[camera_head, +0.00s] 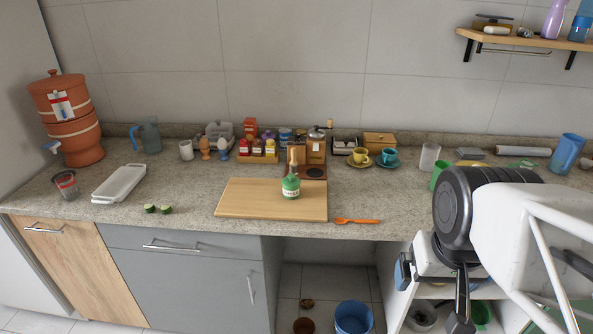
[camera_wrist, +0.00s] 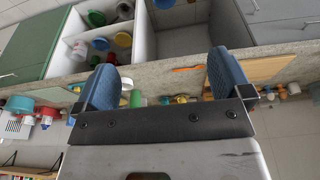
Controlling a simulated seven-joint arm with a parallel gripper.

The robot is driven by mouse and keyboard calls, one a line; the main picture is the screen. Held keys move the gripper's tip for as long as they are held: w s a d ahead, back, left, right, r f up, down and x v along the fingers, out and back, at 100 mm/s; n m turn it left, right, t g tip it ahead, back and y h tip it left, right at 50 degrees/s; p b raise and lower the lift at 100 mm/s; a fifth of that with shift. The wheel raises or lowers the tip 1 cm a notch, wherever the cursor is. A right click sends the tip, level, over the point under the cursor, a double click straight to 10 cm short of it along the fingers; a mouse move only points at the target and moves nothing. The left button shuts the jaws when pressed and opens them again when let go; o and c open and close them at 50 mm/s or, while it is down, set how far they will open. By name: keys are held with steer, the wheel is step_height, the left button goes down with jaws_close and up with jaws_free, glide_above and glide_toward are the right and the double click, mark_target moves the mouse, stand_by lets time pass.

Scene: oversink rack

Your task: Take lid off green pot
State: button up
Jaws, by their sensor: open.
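A small green pot (camera_head: 291,187) with a pale label stands upright on the wooden board (camera_head: 245,197) on the counter. A narrow beige piece shows above its top, and I cannot make out the lid's edge. My gripper (camera_head: 403,272) is at the front right, partly hidden, well to the right of the pot and lower in the picture. In the wrist view my gripper (camera_wrist: 161,62) shows two blue fingers spread wide with nothing between them. Part of the board (camera_wrist: 262,68) shows behind the right finger; I cannot make out the green pot there.
An orange spoon (camera_head: 357,221) lies right of the board. A spice rack (camera_head: 258,150), a coffee grinder (camera_head: 316,152) and cups stand behind it. A green cup (camera_head: 438,174) stands to the right. Under the counter are a blue bucket (camera_head: 353,317) and shelves.

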steer(key=w+a+r+n, duration=0.2)
steer(key=w, duration=0.5)
steer(key=w+a+r+n, duration=0.2)
steer(key=w, duration=0.5)
steer(key=n+g, duration=0.3)
steer(key=n, duration=0.8)
glide_above(290, 174)
step_height(290, 174, down, 13)
steer(key=shift+s+r, duration=0.1)
steer(key=shift+s, duration=0.05)
steer(key=shift+a, duration=0.1)
